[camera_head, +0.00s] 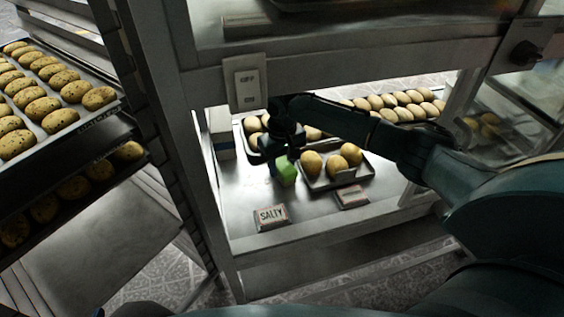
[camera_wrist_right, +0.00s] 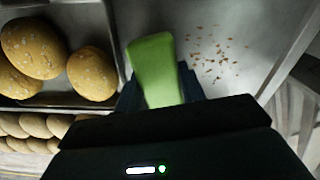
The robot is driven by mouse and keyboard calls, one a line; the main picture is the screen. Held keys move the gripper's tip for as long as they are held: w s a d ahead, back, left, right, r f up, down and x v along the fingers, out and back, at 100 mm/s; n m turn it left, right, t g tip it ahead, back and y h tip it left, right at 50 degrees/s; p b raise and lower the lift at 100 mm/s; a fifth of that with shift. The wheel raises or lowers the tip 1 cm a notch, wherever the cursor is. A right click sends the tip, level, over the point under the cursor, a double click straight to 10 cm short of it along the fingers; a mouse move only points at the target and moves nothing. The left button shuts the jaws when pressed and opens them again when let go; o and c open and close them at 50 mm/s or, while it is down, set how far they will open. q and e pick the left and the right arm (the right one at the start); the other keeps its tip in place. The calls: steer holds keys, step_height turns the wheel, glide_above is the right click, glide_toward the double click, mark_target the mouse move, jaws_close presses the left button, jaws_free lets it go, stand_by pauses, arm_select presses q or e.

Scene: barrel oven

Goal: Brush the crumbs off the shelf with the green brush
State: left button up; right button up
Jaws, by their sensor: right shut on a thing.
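My right gripper (camera_head: 284,162) reaches into the shelf and is shut on the green brush (camera_head: 286,172). In the right wrist view the green brush (camera_wrist_right: 155,68) stands out between the dark fingers (camera_wrist_right: 158,90). The crumbs (camera_wrist_right: 213,58) are small brown specks scattered on the grey shelf, just right of the brush in that view and apart from it. I cannot make them out in the head view. The shelf (camera_head: 320,213) is a smooth metal surface inside a white-framed case. My left gripper is not in view.
A tray with several buns (camera_head: 311,163) sits right of the brush, close to it. A "SALTY" sign (camera_head: 271,217) and another small sign (camera_head: 351,196) stand near the front edge. A white post (camera_head: 200,170) bounds the left. A rack with trays of cookies (camera_head: 60,79) stands further left.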

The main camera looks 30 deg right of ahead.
steer(key=shift+f, duration=0.25)
steer(key=shift+a, duration=0.1)
